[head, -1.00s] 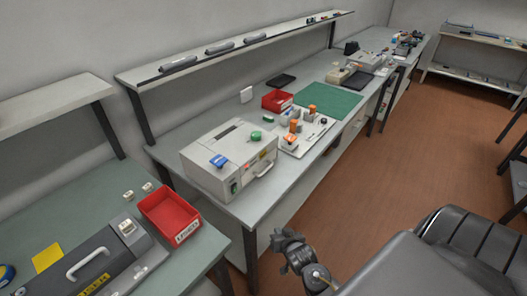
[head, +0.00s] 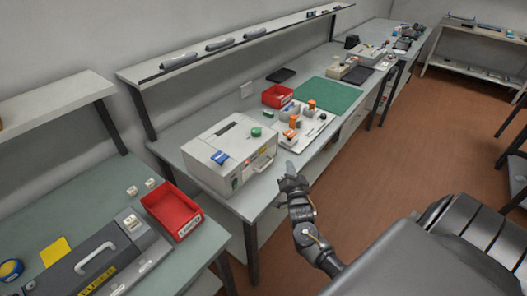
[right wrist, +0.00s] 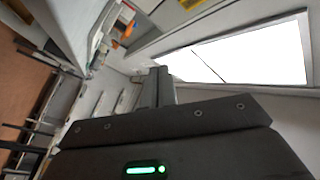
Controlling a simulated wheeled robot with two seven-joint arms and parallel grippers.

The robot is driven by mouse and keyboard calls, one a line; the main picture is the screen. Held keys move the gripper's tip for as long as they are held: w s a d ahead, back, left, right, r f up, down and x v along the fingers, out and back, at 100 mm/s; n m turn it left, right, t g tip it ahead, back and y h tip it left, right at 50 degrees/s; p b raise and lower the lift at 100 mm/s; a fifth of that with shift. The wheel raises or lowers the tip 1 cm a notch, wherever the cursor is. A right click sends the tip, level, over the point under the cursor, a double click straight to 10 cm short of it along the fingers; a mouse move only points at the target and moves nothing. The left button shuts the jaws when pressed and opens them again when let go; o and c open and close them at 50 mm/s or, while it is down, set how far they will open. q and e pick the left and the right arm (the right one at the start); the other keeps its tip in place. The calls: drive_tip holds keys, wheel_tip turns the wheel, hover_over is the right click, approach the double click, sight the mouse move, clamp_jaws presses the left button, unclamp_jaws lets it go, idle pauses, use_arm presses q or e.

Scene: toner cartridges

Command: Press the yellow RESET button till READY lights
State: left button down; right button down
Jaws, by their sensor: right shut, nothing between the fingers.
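A light grey machine (head: 212,176) with a blue label and a green knob on top stands on the near end of the long bench. Its front has a handle and small coloured marks; at this size I cannot pick out the RESET button or a READY light for certain. My right gripper (head: 289,167) is shut and empty, just right of the machine's front, by the bench edge, apart from the machine. In the right wrist view its closed fingers (right wrist: 160,86) point away with nothing between them. My left gripper is not in view.
A white board (head: 304,134) with orange-topped items, a red bin (head: 277,96) and a green mat (head: 329,97) lie farther along the bench. Another red bin (head: 168,214) and a dark grey case (head: 85,272) are on the left table. The floor at right is open.

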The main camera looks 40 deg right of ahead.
sight(266, 148)
drive_tip(key=shift+w, duration=0.1)
drive_tip(key=w+b, duration=0.1)
drive_tip(key=w, duration=0.1)
drive_tip(key=w+a+b, duration=0.1)
drive_tip(key=w, duration=0.1)
drive_tip(key=w+a+b, duration=0.1)
drive_tip(key=w, duration=0.1)
drive_tip(key=shift+w+f, duration=0.2)
drive_tip(key=shift+w+a+r+b, duration=0.1)
drive_tip(key=shift+w+a+b, duration=0.1)
drive_tip(key=shift+w, duration=0.25)
drive_tip(key=shift+w+a+r+b, duration=0.1)
drive_tip(key=shift+w+b, duration=0.1)
drive_tip(key=shift+w, duration=0.25)
drive_tip(key=shift+w, duration=0.1)
idle(1.3)
drive_tip(key=shift+w+a, duration=0.1)
drive_tip(key=shift+w, duration=0.25)
drive_tip(key=shift+w+a+b, duration=0.1)
drive_tip(key=shift+w+b, duration=0.2)
drive_tip(key=shift+b, duration=0.15)
idle(0.5)
drive_tip(key=shift+s, duration=0.1)
idle(0.3)
drive_tip(key=shift+s+d+p, duration=0.2)
drive_tip(key=shift+s+p, duration=0.2)
drive_tip(key=shift+s, duration=0.25)
